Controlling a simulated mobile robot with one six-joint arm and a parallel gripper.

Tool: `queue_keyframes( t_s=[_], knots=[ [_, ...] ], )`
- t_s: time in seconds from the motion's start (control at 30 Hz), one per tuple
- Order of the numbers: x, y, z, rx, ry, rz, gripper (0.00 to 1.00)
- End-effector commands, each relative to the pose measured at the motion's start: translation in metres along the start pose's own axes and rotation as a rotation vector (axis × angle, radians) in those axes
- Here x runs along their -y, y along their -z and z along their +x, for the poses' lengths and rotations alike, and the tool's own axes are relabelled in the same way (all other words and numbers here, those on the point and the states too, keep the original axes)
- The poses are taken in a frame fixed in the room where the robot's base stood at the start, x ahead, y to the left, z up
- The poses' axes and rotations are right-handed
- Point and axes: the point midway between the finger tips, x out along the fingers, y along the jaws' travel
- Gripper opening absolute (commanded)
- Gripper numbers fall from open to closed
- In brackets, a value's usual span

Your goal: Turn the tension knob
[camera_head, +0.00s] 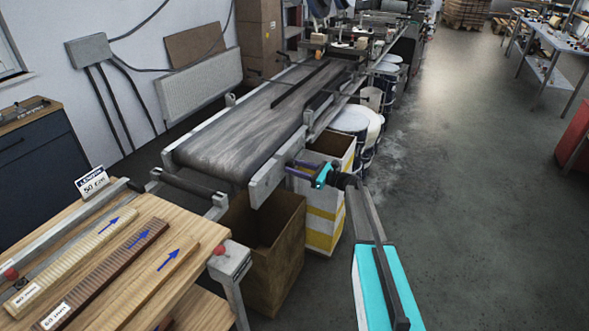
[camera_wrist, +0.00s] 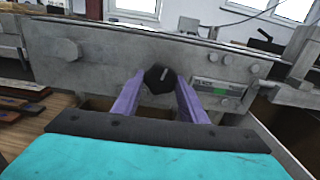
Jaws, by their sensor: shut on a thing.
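The tension knob (camera_wrist: 160,78) is a dark round knob with a pale pointer mark, on the grey metal side plate (camera_wrist: 110,65) of the conveyor. My gripper (camera_wrist: 161,84) has two purple fingers, one on each side of the knob, and is shut on it. The pointer mark looks roughly upright, tilted a little to the right. A small green and white label (camera_wrist: 216,89) is on the plate to the right of the knob; its text is too small to read. In the head view my gripper (camera_head: 298,168) reaches the near end of the conveyor, and the knob cannot be made out there.
The conveyor belt (camera_head: 235,135) runs away to the back. An open brown box (camera_head: 290,215) and a white and yellow box (camera_head: 325,228) stand below my gripper. A wooden bench (camera_head: 185,225) with marked strips is at the left. The floor (camera_head: 470,150) at the right is clear.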

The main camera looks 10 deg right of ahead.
Motion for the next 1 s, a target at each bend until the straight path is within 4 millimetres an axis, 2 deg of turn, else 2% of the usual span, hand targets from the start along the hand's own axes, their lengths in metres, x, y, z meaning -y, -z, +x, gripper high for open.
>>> queue_keyframes(
  t_s=[0.37,1.0],
  knots=[
    [0.0022,0.003,-0.0013,0.002,0.005,-0.126,0.16],
    [0.0042,0.0036,-0.0021,0.001,0.009,-0.506,0.16]
  ],
)
